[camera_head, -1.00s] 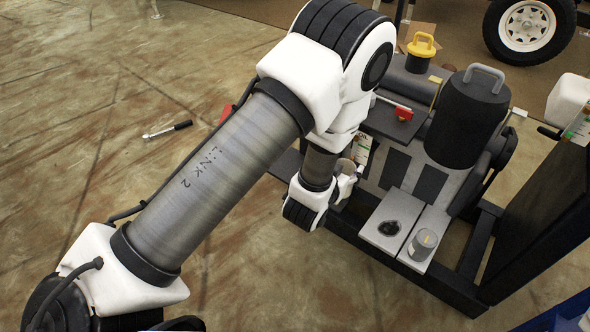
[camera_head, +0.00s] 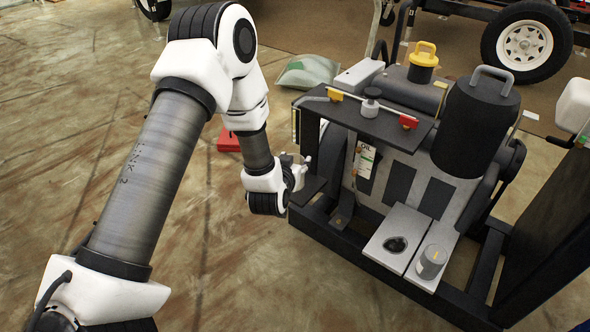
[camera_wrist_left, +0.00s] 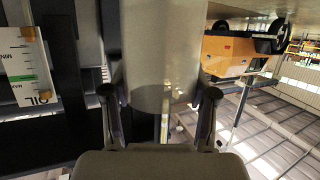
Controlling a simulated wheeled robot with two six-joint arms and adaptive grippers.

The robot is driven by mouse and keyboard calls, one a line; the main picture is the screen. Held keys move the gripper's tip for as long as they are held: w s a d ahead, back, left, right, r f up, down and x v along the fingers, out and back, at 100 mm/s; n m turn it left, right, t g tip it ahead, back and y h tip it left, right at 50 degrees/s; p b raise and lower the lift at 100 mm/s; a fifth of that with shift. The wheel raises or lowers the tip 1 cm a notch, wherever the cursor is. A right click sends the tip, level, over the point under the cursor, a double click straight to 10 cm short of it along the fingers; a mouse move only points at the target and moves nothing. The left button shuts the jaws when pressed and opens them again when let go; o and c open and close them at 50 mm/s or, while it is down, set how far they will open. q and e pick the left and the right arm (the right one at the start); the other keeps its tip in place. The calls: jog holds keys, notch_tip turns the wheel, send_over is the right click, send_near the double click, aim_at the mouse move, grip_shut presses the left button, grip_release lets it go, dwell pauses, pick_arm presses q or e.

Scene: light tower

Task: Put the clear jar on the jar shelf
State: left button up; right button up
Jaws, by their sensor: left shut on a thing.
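My left gripper (camera_head: 300,170) is shut on a pale, smooth cylinder (camera_wrist_left: 160,55), which I take to be the clear jar. In the left wrist view the cylinder stands between the two dark fingers of the gripper (camera_wrist_left: 158,110). In the head view the jar is small and mostly hidden by the gripper. A dark ledge (camera_head: 311,188) lies just right of the gripper on the machine's near left side. A dark upper shelf (camera_head: 365,122) is above it, to the right. No label shows which is the jar shelf. My right gripper is out of view.
The upper shelf holds a small grey-topped item (camera_head: 371,103) and a bar with red and yellow ends. An oil label (camera_head: 366,165) hangs on the machine. Light plates (camera_head: 393,240) at the front carry a grey canister (camera_head: 432,262). A red object (camera_head: 228,140) lies behind my arm.

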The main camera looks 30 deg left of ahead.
aim_at(295, 162)
pick_arm(q)
jog(key=w+f+b, duration=0.1)
jog(key=w+a+f+b, duration=0.2)
jog(key=f, duration=0.1)
jog(key=shift+w+a+b, duration=0.1)
jog(key=shift+w+b, duration=0.2)
jog(key=shift+w, duration=0.1)
jog(key=shift+f, duration=0.15)
jog(key=shift+c, duration=0.6)
jog(key=shift+r, duration=0.25)
jog(key=shift+f, duration=0.15)
jog(key=o, duration=1.3)
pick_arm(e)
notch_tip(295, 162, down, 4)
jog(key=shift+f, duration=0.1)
